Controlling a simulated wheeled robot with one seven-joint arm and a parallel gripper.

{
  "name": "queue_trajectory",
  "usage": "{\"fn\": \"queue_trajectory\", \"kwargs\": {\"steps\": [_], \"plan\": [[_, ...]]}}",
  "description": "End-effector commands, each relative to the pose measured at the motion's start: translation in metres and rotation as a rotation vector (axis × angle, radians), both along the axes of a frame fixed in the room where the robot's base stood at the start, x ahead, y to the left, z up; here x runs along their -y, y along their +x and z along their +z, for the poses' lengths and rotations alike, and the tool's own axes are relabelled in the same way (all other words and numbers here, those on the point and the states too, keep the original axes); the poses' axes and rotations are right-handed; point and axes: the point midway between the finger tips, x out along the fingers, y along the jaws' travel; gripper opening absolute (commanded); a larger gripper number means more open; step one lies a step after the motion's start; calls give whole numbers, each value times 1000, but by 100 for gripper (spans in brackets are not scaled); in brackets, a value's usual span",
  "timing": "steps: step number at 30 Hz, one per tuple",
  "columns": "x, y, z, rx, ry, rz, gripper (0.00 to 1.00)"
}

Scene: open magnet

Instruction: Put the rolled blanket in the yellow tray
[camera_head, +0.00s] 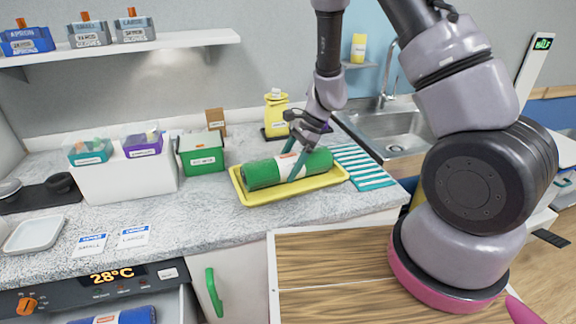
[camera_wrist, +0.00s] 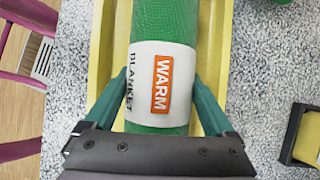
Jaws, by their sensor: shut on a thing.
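The rolled blanket (camera_head: 262,174) is a green roll with a white band, lying lengthwise in the yellow tray (camera_head: 249,199) on the counter. In the wrist view the blanket (camera_wrist: 163,25) has a band with an orange "WARM" label, and the yellow tray (camera_wrist: 98,45) shows on both sides of it. My gripper (camera_head: 293,178) reaches down from above and is shut on the blanket at its white band. In the wrist view my gripper's teal fingers (camera_wrist: 160,90) stand on either side of the band. Whether the blanket touches the tray's floor is hard to tell.
A green box (camera_head: 203,158) and a white bin (camera_head: 122,180) stand left of the tray. A striped teal cloth (camera_head: 360,168) lies right of it, before the sink (camera_head: 392,132). A yellow bottle (camera_head: 276,115) stands behind. The counter front has some free room.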

Motion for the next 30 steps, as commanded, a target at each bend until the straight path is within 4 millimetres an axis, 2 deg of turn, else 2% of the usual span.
{"fn": "queue_trajectory", "kwargs": {"steps": [8,9,10,20,23,30], "plan": [[0,0,-2,1,1,0,0],[0,0,-2,1,0,0,97],[0,0,-2,1,0,0,100],[1,1,4,2,2,1,100],[8,4,16,5,2,-1,100],[32,12,62,6,3,-2,100]]}}
